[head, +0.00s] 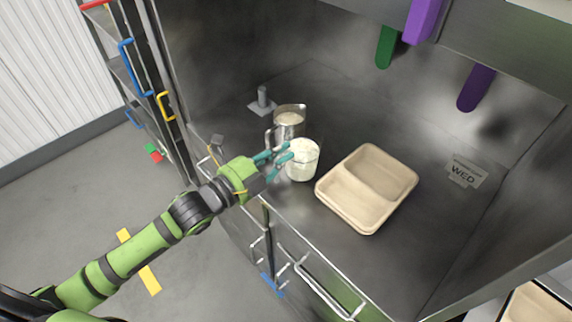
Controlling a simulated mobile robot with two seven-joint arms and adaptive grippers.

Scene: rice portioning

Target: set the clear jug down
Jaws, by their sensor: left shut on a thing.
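The clear jug (302,165) is see-through and holds white contents, likely rice. It looks upright at the left part of the steel counter (415,265). My left gripper (283,155) is shut on the jug from its left side. I cannot tell whether the jug's base touches the counter. A metal pitcher (290,122) with pale contents stands just behind the jug. My right gripper is not in view.
A beige two-compartment tray (340,210) lies right of the jug, both compartments empty. A small metal stand (262,103) is at the back left. A "WED" sign (466,172) stands at the right. Purple and green things (386,46) hang above. The counter's front right is clear.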

